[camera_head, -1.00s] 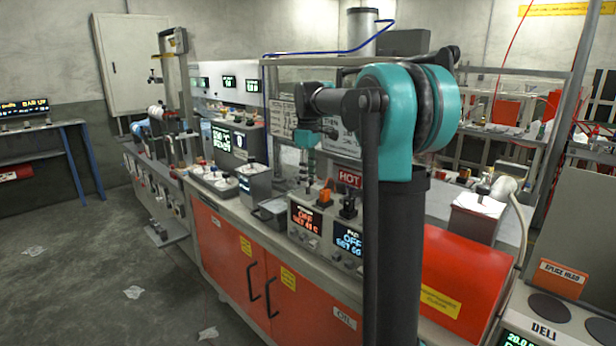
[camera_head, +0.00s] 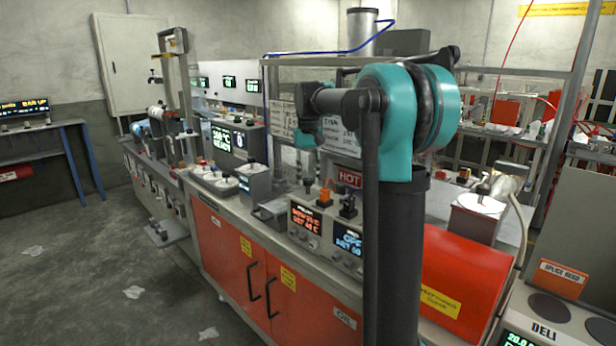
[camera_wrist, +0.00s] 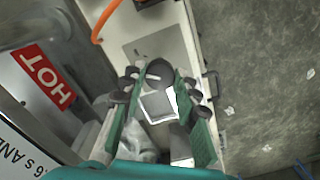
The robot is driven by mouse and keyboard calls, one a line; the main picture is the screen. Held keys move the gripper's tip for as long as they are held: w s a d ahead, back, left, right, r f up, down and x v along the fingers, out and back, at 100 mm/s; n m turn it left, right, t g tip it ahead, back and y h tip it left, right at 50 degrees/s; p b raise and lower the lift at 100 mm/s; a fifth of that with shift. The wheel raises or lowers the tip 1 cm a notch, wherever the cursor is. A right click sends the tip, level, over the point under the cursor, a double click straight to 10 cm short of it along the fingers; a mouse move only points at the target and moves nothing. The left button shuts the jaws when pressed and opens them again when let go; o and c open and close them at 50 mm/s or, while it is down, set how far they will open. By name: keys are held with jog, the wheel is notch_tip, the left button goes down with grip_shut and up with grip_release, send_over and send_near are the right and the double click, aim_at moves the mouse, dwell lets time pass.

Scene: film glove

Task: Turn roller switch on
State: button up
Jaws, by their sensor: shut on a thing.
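Two switch boxes stand side by side on the bench. The left box (camera_head: 304,222) has an orange switch (camera_head: 324,197) on top and a lit red display. The right box (camera_head: 347,245) has a black switch (camera_head: 348,207) and a lit blue display. My gripper (camera_head: 308,185) hangs down just left of the orange switch, small and partly hard to make out. In the wrist view, the green fingers of my gripper (camera_wrist: 158,84) are shut around a dark rounded knob (camera_wrist: 161,71) with a pale mark. I cannot tell which bench part this knob belongs to.
A red HOT sign (camera_head: 348,179) stands behind the boxes. A metal tray (camera_head: 270,212) and a steel container (camera_head: 254,183) stand to their left. A red hood (camera_head: 465,270) is on the right. The floor (camera_head: 80,280) in front is clear except for scraps.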

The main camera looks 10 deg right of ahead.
aim_at(308, 179)
jog(key=shift+m, duration=1.1)
jog(key=o, duration=1.2)
jog(key=shift+c, duration=0.2)
notch_tip(308, 179, up, 12)
